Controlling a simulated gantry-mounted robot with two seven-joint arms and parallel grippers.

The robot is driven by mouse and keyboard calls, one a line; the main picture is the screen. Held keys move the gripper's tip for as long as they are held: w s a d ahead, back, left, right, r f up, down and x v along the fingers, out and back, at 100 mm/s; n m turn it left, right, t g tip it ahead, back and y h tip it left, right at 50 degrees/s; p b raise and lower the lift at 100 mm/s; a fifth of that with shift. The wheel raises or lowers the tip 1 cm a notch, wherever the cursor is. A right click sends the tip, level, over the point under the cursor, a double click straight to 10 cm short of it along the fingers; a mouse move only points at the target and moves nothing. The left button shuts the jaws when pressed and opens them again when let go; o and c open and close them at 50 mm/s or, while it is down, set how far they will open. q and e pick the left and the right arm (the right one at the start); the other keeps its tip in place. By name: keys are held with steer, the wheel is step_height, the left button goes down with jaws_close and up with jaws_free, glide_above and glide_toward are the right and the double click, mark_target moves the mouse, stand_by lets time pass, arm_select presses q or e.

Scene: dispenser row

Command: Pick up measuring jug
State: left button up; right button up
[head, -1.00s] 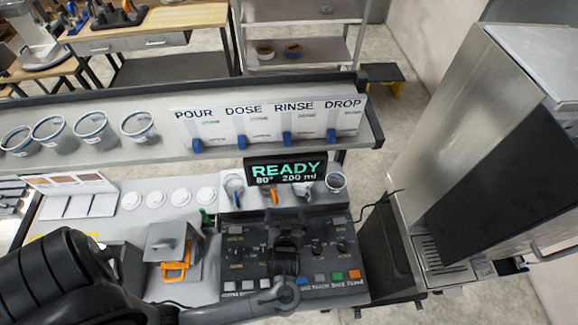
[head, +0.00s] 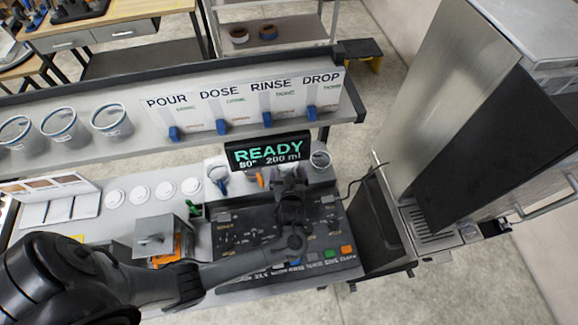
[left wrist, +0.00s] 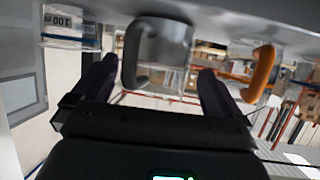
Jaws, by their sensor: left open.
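My left gripper (head: 290,178) is over the far edge of the black control panel, in front of the row of vessels. The left wrist view is upside down. There a grey jug with a grey handle (left wrist: 165,42), seemingly the measuring jug, shows between the open fingers of my left gripper (left wrist: 157,68). No grip on it shows. In the head view my gripper and the display hide this jug. An orange handle (left wrist: 263,72) is on one side of it and a clear vessel marked 100 (left wrist: 68,28) on the other. My right gripper is not in view.
The READY display (head: 267,151) stands just behind my left gripper. A clear cup (head: 320,160) and a blue-handled vessel (head: 217,175) flank it. A shelf with several cups (head: 110,120) runs above. A tall metal machine (head: 450,120) stands at the right.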

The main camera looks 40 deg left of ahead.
mark_target(289, 170)
arm_select(q)
steer(key=shift+x, duration=1.7)
steer(key=shift+r, duration=0.1)
steer(key=shift+c, duration=0.3)
steer(key=c, duration=1)
steer(key=shift+c, duration=0.4)
steer(key=shift+w+r, duration=0.1)
steer(key=shift+r, duration=0.05)
